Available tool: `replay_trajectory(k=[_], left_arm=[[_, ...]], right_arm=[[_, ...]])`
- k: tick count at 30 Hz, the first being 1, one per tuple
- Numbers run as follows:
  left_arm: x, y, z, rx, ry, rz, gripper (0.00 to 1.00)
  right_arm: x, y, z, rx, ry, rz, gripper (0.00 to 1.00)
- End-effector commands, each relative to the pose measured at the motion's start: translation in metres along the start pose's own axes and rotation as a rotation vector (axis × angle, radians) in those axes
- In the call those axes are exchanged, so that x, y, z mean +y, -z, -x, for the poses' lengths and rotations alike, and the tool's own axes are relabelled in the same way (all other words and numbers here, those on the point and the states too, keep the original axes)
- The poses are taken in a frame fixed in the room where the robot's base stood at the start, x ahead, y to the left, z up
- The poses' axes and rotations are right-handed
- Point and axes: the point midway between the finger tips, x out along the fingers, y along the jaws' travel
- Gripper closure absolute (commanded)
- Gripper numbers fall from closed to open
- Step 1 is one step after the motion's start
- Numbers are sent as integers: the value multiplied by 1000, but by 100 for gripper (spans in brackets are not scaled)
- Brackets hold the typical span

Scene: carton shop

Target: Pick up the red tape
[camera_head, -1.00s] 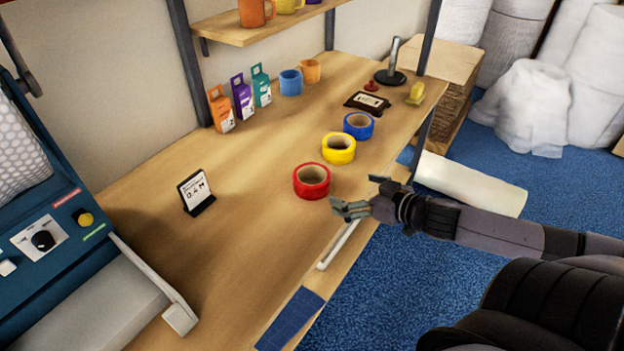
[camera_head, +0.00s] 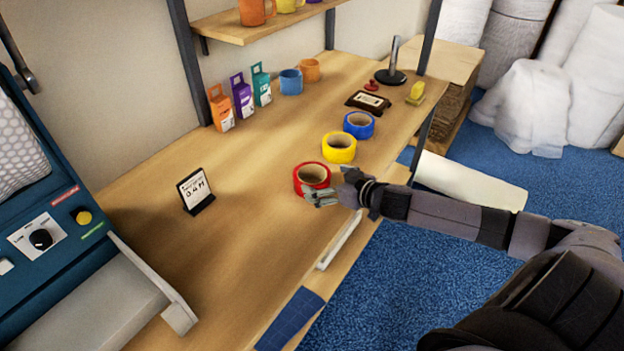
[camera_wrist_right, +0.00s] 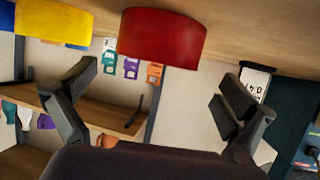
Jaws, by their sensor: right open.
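The red tape (camera_head: 312,176) is a thick roll lying flat on the wooden table near its front edge. My right gripper (camera_head: 325,196) is at the near side of the roll in the head view and covers part of its lower edge. In the right wrist view, which looks upside down, the red tape (camera_wrist_right: 162,38) sits ahead of and between the two open fingers (camera_wrist_right: 165,100), with nothing held. Whether a finger touches the roll I cannot tell. My left gripper is not in view.
A yellow tape (camera_head: 339,147) and a blue tape (camera_head: 358,125) lie in a row behind the red one. A small sign (camera_head: 195,190) stands to the left. Boxes (camera_head: 243,97) and mugs (camera_head: 291,81) stand at the back. Table left of the tape is clear.

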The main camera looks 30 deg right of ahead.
Motion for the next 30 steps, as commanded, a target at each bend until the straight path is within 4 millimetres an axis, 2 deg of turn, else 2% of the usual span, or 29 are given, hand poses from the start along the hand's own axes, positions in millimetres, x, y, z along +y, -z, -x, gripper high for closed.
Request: replay_trajectory(k=[10, 21, 30], left_arm=[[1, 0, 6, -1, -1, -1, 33], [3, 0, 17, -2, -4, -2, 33], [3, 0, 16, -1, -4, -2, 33]], right_arm=[[1, 4, -17, 2, -1, 0, 0], [3, 4, -57, 1, 0, -1, 0], [3, 3, -61, -1, 0, 1, 0]])
